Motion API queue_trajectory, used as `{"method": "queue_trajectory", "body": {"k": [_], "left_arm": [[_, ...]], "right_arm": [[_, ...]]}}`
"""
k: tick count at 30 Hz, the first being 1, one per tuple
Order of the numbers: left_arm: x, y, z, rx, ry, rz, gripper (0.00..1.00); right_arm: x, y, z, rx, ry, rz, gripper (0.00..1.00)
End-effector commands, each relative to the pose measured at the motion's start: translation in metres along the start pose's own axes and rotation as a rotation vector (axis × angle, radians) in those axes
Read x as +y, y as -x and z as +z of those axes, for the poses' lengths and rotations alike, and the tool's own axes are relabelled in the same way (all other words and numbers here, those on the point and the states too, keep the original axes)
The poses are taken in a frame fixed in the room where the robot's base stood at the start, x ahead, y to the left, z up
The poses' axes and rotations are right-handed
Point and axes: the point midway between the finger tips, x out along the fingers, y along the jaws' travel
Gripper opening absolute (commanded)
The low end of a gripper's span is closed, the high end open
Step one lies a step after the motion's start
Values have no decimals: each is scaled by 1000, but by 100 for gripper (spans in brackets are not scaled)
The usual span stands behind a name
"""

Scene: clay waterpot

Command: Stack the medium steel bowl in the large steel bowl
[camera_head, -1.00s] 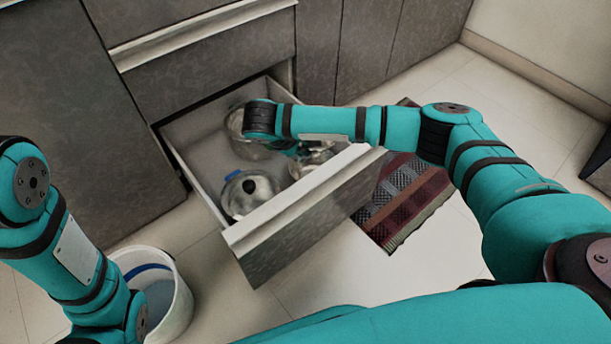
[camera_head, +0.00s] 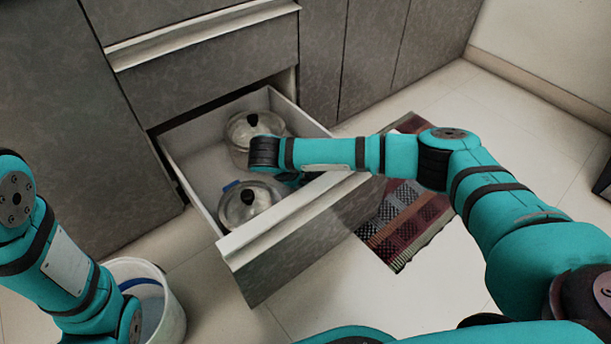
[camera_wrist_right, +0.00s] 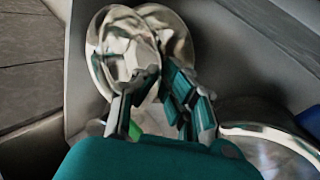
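In the right wrist view, two shiny steel bowls stand close together, overlapping in the picture: one at left (camera_wrist_right: 108,42) and one behind it to the right (camera_wrist_right: 172,22). I cannot tell which is the medium and which is the large one, or whether they are nested. My right gripper (camera_wrist_right: 157,98) has its fingers apart, just in front of the bowls; whether a rim lies between them is unclear. In the head view, the right gripper (camera_head: 290,179) is down in the drawer, mostly behind my forearm, and the bowls are hidden. My left gripper is out of the picture.
The open drawer (camera_head: 194,158) holds two lidded pots, one at the back (camera_head: 241,128) and one at the front (camera_head: 236,212). A blue item (camera_head: 230,186) lies by the front pot. A white bucket (camera_head: 172,315) and a patterned rug (camera_head: 405,225) are on the floor.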

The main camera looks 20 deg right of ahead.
Motion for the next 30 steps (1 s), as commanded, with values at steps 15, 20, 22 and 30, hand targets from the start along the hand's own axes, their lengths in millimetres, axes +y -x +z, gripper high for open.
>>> {"method": "queue_trajectory", "body": {"k": [15,20,22,30], "left_arm": [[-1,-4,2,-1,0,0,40],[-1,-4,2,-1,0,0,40],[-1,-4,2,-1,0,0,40],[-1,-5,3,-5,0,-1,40]], "right_arm": [[-4,-6,0,2,1,0,26],[-4,-6,0,2,0,0,29],[-4,-6,0,2,0,0,29],[5,16,-1,4,2,-1,29]]}}
